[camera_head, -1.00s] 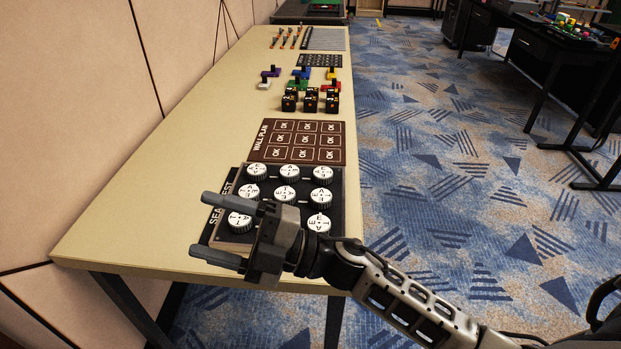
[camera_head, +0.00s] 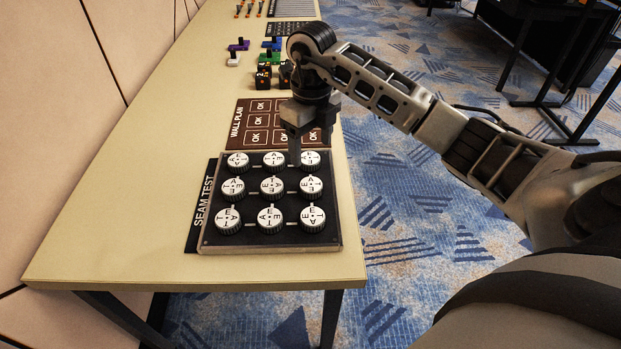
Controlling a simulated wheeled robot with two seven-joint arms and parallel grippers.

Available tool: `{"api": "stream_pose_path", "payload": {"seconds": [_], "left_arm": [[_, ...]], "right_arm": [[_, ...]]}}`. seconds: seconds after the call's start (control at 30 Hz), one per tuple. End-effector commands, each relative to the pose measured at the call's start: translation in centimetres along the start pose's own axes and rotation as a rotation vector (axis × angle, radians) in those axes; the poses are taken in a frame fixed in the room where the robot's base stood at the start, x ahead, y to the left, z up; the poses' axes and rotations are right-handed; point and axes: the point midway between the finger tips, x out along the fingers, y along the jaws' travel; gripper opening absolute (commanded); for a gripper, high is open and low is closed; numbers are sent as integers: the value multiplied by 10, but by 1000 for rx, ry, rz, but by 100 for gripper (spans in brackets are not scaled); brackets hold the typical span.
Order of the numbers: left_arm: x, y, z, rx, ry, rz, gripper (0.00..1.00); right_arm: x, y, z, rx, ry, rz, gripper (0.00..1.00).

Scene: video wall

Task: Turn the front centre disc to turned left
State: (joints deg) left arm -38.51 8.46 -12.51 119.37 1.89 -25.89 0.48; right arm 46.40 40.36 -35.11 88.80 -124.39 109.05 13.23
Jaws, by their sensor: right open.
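A dark board marked SEAM TEST (camera_head: 250,246) lies near the table's front end. It carries three rows of white, black-rimmed lettered discs. The front centre disc (camera_head: 270,219) sits in the near row, between the front left disc (camera_head: 228,219) and the front right disc (camera_head: 312,217). Its face shows in full, with small letters hard to read. My right gripper (camera_head: 294,160) points down over the board's far row, near the back centre disc (camera_head: 273,159) and back right disc (camera_head: 310,160). It is open and well behind the front centre disc. My left gripper is out of view.
A brown WALL PLAN panel (camera_head: 246,123) of OK tiles lies behind the board, partly hidden by my right gripper. Dark blocks (camera_head: 264,78) and coloured pieces stand farther back. The table (camera_head: 130,200) is bare left of the board.

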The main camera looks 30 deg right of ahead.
Motion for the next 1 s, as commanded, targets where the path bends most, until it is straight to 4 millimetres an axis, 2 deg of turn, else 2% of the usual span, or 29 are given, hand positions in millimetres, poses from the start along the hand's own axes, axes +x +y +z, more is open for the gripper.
{"api": "stream_pose_path", "payload": {"seconds": [0.03,0.3,0.5,0.7,0.93,0.97,1.0], "left_arm": [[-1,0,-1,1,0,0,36],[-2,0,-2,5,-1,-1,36],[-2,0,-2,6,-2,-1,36],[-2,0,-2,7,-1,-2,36],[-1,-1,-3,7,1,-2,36],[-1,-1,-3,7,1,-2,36],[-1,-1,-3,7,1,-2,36]], "right_arm": [[13,1,-1,1,6,4,69],[70,2,-1,0,4,5,69],[98,1,0,0,1,4,69],[109,1,0,-1,0,2,69],[109,1,0,-2,-1,2,69],[109,1,0,-2,-1,2,66],[109,1,0,-2,-1,2,55]]}}
